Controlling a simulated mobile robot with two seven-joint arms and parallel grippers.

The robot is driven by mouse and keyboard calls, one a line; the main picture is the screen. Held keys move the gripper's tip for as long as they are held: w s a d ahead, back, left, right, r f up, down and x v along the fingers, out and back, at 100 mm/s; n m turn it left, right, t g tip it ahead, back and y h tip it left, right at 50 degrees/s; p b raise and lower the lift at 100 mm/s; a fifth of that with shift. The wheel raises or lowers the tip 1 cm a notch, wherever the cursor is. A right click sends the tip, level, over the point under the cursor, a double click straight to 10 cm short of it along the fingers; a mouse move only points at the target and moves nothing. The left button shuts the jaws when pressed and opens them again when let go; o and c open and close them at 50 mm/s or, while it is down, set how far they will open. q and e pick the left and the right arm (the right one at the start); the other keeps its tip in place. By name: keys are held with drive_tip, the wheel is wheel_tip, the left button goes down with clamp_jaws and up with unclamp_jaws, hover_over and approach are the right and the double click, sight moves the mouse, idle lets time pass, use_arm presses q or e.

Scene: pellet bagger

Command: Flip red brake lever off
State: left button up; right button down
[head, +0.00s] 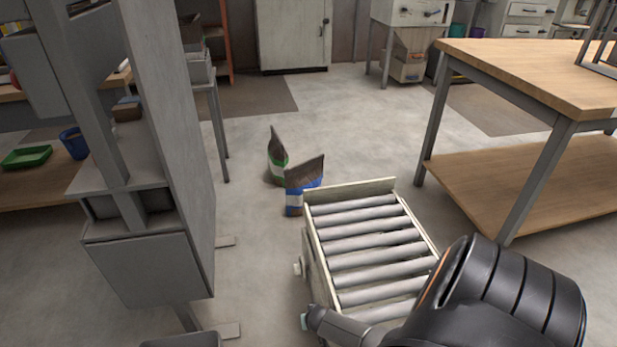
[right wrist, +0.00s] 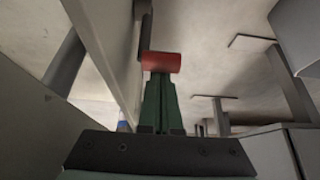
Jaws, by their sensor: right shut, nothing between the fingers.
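The red brake lever's grip (right wrist: 161,62) shows as a short red bar in the upper middle of the right wrist view. A thin dark rod or bar rises behind it. My right gripper (right wrist: 160,78) has its two green fingers together, with nothing between them. The fingertips lie just below the red bar in the picture; I cannot tell whether they touch it. In the head view, my black right arm covers the lower right, and no red lever shows there. My left gripper is in neither view.
A roller conveyor (head: 312,256) stands beside my right arm. Two filled bags, one green (head: 276,160) and one blue (head: 303,187), stand on the floor behind it. A tall grey machine (head: 150,262) is at left, a wooden workbench (head: 520,70) at right.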

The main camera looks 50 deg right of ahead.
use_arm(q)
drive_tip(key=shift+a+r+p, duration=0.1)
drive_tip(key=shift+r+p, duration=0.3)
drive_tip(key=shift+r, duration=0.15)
use_arm(e)
drive_tip(key=shift+s+a, duration=0.7)
drive_tip(key=shift+s, duration=0.2)
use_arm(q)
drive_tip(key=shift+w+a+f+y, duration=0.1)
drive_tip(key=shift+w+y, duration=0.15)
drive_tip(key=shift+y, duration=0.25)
use_arm(e)
drive_tip(key=shift+s+a, duration=0.1)
